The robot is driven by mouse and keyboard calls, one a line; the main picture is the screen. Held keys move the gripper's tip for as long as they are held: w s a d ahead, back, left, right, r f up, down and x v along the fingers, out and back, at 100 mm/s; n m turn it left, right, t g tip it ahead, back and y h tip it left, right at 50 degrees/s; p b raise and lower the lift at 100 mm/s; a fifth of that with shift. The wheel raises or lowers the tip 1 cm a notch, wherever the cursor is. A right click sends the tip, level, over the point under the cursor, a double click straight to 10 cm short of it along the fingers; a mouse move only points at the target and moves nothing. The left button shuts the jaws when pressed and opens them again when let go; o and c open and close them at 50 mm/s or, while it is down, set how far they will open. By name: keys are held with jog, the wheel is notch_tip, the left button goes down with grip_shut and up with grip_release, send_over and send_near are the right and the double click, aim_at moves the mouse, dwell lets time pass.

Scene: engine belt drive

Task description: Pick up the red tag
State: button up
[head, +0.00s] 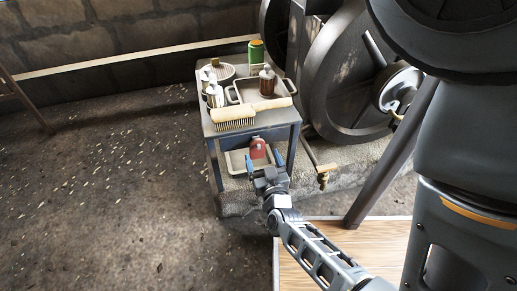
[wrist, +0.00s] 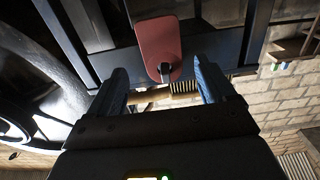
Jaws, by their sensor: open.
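In the wrist view my gripper (wrist: 162,82) has a finger on each side of the tag's line. The tag appears beyond the fingertips, and I see no contact. My gripper hides part of the tray in the head view.
The cart top (head: 220,131) is above the tag and holds a brush (head: 235,118), a bottle (head: 266,81), a green can (head: 256,50) and a tray. Cart legs flank the lower shelf. A large wheel (head: 318,90) stands to the right.

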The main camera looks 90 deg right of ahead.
aim_at(256, 143)
jog(key=b+x, duration=0.2)
jog(key=x, duration=0.5)
jog(key=shift+w+d+r, duration=0.1)
jog(key=shift+w, duration=0.15)
jog(key=shift+c, duration=0.4)
jog(key=c, duration=1)
jog(key=shift+o, duration=0.2)
